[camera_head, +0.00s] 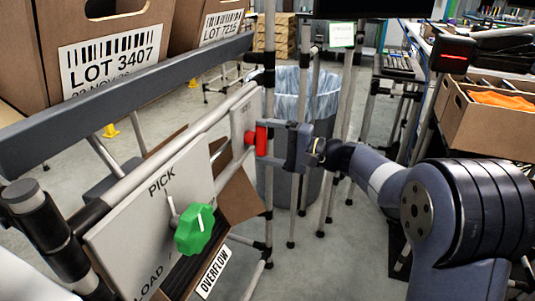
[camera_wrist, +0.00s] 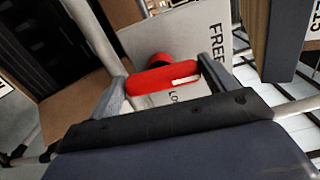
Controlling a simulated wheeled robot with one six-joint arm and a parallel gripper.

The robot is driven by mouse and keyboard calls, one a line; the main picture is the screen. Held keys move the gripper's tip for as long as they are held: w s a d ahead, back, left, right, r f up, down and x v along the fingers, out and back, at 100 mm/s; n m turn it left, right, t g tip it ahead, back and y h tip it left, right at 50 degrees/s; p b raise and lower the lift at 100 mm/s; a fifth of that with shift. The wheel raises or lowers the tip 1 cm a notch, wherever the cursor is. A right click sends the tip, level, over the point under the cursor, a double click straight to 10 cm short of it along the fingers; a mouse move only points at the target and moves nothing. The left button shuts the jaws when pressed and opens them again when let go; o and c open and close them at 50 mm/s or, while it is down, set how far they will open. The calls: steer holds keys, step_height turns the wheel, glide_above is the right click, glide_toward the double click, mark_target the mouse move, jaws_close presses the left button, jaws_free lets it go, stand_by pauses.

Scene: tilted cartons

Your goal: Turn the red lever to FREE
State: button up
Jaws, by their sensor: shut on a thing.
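The red lever (camera_head: 261,140) is on a pale upright panel (camera_head: 240,118) beyond the green knob. In the wrist view the red lever (camera_wrist: 150,80) is a bar on a round red hub, with a white mark near its right end. The panel (camera_wrist: 185,35) reads FREE at the right, and part of a word starting "LO" shows below the bar. My gripper (camera_head: 263,143) reaches the lever from the right. In the wrist view my gripper (camera_wrist: 164,84) has one finger at each end of the bar, shut on it.
A green knob (camera_head: 195,230) sits on a nearer panel marked PICK and LOAD. Tilted cartons (camera_head: 110,50) stand behind a dark rail (camera_head: 120,105) at upper left. A lined bin (camera_head: 320,95) and metal posts stand behind my gripper. A carton (camera_head: 490,115) with orange contents is at right.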

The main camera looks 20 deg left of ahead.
steer(key=shift+n+b, duration=0.35)
steer(key=shift+n, duration=0.05)
steer(key=o, duration=0.9)
steer(key=shift+o, duration=0.2)
steer(key=d+p, duration=0.2)
steer(key=d, duration=0.8)
steer(key=shift+s+d, duration=0.4)
steer(key=shift+s, duration=0.05)
steer(key=shift+a, duration=0.15)
steer(key=a, duration=0.3)
steer(key=a+b, duration=0.1)
steer(key=a, duration=0.3)
steer(key=a+b, duration=0.1)
steer(key=a, duration=0.2)
steer(key=shift+w+a+f, duration=0.1)
steer(key=shift+w+a, duration=0.15)
steer(key=shift+w, duration=0.15)
steer(key=shift+a+r, duration=0.1)
steer(key=shift+r, duration=0.1)
steer(key=shift+m+p, duration=0.3)
steer(key=shift+p, duration=0.1)
